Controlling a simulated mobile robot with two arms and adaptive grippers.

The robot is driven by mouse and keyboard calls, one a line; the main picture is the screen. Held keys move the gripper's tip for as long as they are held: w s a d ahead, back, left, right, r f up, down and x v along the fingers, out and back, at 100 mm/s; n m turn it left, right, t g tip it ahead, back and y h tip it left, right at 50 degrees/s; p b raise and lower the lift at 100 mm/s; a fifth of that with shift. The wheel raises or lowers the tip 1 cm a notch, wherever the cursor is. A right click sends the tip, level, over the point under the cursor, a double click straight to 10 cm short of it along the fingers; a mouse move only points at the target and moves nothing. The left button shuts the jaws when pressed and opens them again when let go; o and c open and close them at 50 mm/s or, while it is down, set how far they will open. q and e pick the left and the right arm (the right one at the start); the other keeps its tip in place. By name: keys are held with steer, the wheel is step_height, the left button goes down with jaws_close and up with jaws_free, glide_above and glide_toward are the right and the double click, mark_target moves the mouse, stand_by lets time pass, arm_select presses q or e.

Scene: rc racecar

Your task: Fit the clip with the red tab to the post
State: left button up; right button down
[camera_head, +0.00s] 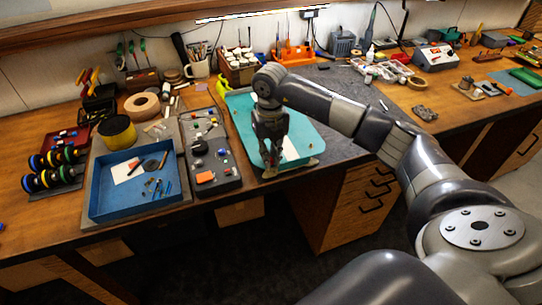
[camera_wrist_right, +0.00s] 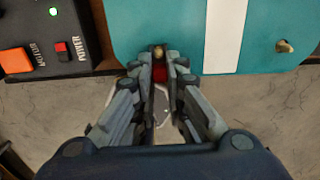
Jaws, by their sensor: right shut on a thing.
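In the right wrist view, the fingers of my right gripper (camera_wrist_right: 160,85) are closed around a small red tab (camera_wrist_right: 160,73), taken to be that of the clip. The rest of the clip is mostly hidden between the fingers. A brass-coloured post (camera_wrist_right: 158,51) stands on the teal panel (camera_wrist_right: 180,25) just beyond the fingertips. I cannot tell whether the clip touches it. A second post (camera_wrist_right: 284,46) stands farther right on the panel. In the head view my right gripper (camera_head: 271,172) points down at the near edge of the teal panel (camera_head: 241,112). My left gripper is not in view.
A dark control box (camera_wrist_right: 45,40) with orange and red switches lies left of the panel. A blue tray (camera_head: 103,213) with small parts is farther left in the head view.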

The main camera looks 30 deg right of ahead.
steer(key=shift+w, duration=0.15)
steer(key=c, duration=1.5)
jaws_free()
steer(key=shift+c, duration=0.2)
step_height(320, 180, up, 12)
